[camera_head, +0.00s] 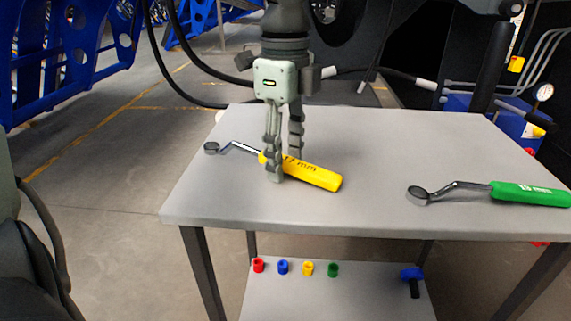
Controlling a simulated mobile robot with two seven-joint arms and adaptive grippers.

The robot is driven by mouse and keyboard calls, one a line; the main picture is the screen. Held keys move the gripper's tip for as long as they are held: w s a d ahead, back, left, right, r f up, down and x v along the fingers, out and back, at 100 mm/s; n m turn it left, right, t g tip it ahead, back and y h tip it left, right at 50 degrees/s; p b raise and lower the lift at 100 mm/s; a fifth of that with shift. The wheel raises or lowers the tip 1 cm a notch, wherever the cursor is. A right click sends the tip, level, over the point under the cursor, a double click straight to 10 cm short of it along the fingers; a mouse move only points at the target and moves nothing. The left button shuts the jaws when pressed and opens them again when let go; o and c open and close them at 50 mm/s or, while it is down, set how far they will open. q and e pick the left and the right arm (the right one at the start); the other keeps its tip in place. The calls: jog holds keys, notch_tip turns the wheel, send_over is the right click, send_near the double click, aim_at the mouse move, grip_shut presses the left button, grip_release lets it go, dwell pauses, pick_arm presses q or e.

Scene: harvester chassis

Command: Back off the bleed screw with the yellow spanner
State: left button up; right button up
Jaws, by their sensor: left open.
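The yellow spanner (318,177) lies on the grey table top, its ring head to the left and its yellow handle, marked with a size in mm, to the right. My left gripper (285,166) points down over the left part of that handle. Its fingers are open, one on the near side of the handle and one on the far side. The near finger hides a bit of the handle; I cannot tell whether either finger touches it. I cannot make out the bleed screw. My right gripper is not in view.
A green-handled spanner (528,194) lies at the right of the table (375,205). Red, blue, yellow and green small cups (333,269) and a blue-headed tool (411,274) are on the lower shelf. Dark hoses and a gauge (544,92) are behind. The table's middle is clear.

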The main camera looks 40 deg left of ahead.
pick_arm(q)
grip_shut()
dwell(0.3)
jog(key=shift+r, duration=0.1)
jog(key=shift+r, duration=0.45)
notch_tip(320, 180, up, 27)
jog(key=p, duration=0.3)
jog(key=shift+p, duration=0.4)
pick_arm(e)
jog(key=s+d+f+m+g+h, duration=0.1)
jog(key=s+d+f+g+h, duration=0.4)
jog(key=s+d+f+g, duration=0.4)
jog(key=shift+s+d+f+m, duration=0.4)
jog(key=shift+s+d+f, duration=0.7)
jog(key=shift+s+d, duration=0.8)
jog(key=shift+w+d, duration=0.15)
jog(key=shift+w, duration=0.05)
